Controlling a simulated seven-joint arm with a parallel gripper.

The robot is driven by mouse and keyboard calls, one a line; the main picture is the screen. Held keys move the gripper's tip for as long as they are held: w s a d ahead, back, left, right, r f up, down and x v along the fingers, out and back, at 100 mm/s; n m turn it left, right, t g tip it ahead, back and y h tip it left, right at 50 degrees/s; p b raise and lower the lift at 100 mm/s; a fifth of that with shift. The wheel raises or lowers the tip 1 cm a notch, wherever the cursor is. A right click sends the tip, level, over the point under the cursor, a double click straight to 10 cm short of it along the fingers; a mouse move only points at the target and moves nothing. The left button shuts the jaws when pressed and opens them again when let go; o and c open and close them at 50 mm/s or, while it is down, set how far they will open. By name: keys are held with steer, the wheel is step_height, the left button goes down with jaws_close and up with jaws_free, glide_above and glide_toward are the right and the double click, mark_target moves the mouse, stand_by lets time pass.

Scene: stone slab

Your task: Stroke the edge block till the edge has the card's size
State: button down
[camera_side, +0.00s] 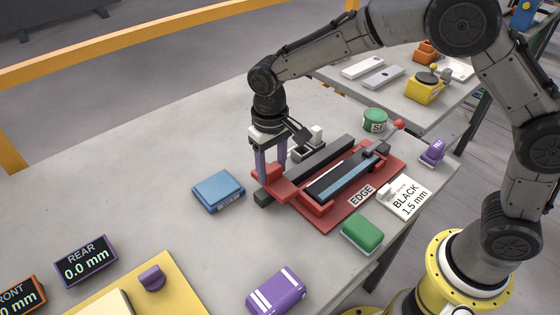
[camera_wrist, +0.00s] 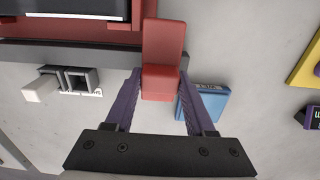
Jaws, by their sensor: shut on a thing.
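My gripper (camera_side: 270,176) has its purple fingers shut on a red block (camera_wrist: 163,45), which lies at the near end of the dark grey rail in the wrist view. In the side view the red block (camera_side: 273,171) is partly hidden by the fingers. A red fixture (camera_side: 327,222) labelled EDGE holds a long dark piece with a blue-grey strip (camera_side: 345,177). The dark rail (camera_side: 328,155) runs along its far side. A white card (camera_side: 407,197) reading BLACK 1.5 mm lies right of the fixture. The REAR display (camera_side: 86,262) reads 0.0 mm; the FRONT display (camera_side: 22,297) is cut off, showing 0 mm.
A blue block (camera_side: 218,191) lies left of the fixture. A green block (camera_side: 362,234), a striped purple block (camera_side: 276,291), a green tin (camera_side: 375,120) and a small purple block (camera_side: 432,151) stand around.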

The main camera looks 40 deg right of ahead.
mark_target(270, 168)
steer(key=shift+a+r, duration=0.1)
steer(key=shift+a, duration=0.2)
steer(key=c, duration=0.6)
jaws_free()
steer(key=o, duration=0.4)
steer(key=shift+d, duration=0.1)
steer(key=shift+c, duration=0.2)
step_height(270, 168, up, 14)
